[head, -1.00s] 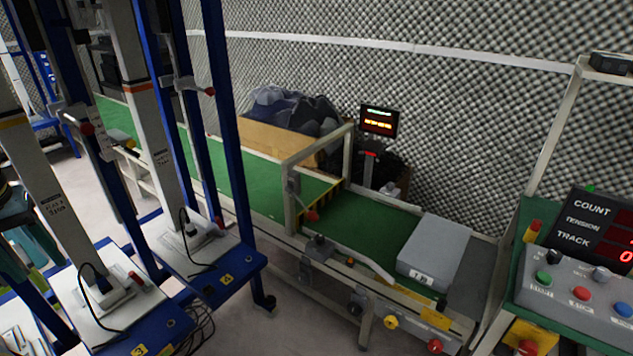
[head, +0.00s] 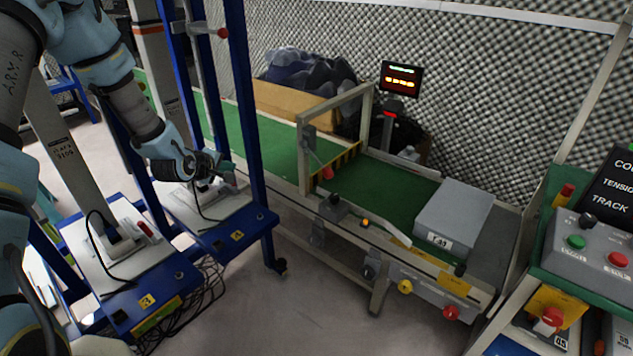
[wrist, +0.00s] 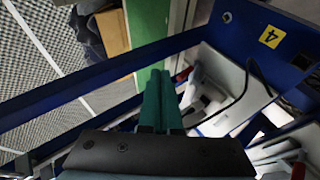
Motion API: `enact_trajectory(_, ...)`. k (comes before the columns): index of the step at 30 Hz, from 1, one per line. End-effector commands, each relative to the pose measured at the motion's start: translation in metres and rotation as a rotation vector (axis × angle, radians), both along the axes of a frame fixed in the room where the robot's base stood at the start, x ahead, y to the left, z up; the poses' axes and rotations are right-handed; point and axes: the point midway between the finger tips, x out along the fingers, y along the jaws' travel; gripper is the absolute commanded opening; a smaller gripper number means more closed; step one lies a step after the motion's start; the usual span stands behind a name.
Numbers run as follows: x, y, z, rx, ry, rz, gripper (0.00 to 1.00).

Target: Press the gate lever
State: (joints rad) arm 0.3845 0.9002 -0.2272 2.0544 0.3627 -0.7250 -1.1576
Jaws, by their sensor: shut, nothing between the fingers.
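The gate is a pale frame (head: 300,162) standing across the green conveyor. A lever with a red tip (head: 327,172) hangs from a grey box on its near-left post, angled down to the right. I take this as the gate lever; it is not identifiable in the wrist view. My gripper (head: 228,170) is left of the gate, in front of a blue-framed stand and well apart from the lever. In the wrist view its teal fingers (wrist: 160,85) are together, with nothing between them.
Blue stands (head: 262,215) with white plates and cables fill the left side. A grey box (head: 455,210) sits on the conveyor's right part. A control panel (head: 600,245) with coloured buttons is at right. A small display (head: 401,78) stands behind.

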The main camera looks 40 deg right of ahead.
Motion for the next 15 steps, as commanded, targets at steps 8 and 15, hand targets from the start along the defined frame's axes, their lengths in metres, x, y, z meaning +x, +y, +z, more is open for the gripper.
enact_trajectory(8, -0.046, -0.1, -0.067, -0.436, 0.184, 0.01, 0.0)
enact_trajectory(15, -0.081, -0.138, -0.092, -0.69, 0.335, 0.013, 0.0)
